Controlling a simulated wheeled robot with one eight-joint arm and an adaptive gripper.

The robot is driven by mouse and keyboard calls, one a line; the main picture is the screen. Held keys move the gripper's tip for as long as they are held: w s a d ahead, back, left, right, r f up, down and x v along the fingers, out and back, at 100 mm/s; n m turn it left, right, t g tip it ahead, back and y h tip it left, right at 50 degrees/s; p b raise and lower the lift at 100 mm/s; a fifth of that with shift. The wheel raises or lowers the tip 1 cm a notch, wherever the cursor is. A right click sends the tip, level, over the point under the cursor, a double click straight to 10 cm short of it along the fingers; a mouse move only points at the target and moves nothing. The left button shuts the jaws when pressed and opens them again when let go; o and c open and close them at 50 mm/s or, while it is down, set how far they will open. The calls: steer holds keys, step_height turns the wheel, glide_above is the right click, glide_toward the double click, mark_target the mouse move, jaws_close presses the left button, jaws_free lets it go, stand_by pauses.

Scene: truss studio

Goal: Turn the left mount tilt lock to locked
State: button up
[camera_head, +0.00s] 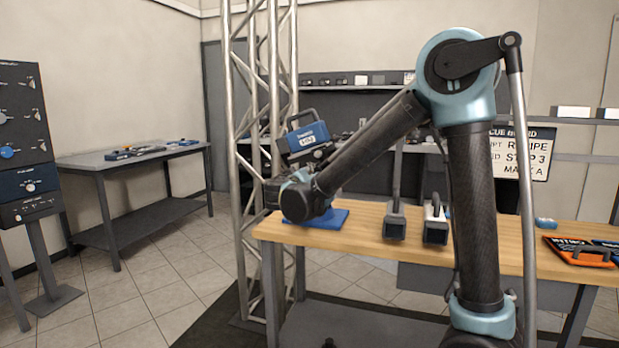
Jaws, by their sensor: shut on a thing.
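My gripper (270,190) is beside the truss tower, at the left end of the wooden bench. My own wrist covers most of it, and its fingertips are hard to make out. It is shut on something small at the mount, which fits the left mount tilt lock. The lock itself is hidden behind my wrist and gripper, so its position cannot be read. A blue and black device (308,138) with a top handle and a white label sits just above my wrist, beside the truss. It looks tilted.
The truss tower (236,120) rises close to my gripper. A blue mat (333,217) and two dark block-shaped stands (395,226) (435,232) are on the wooden bench (371,240). An orange case (578,252) lies at right. A control panel (22,130) stands far left.

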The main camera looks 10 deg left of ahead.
stand_by(0.3)
steer(key=o, duration=1)
steer(key=shift+a, duration=0.1)
steer(key=shift+o, duration=0.2)
steer(key=shift+s, duration=0.1)
steer(key=s+a, duration=0.1)
steer(key=s, duration=1)
steer(key=shift+s, duration=0.3)
steer(key=shift+f, duration=0.1)
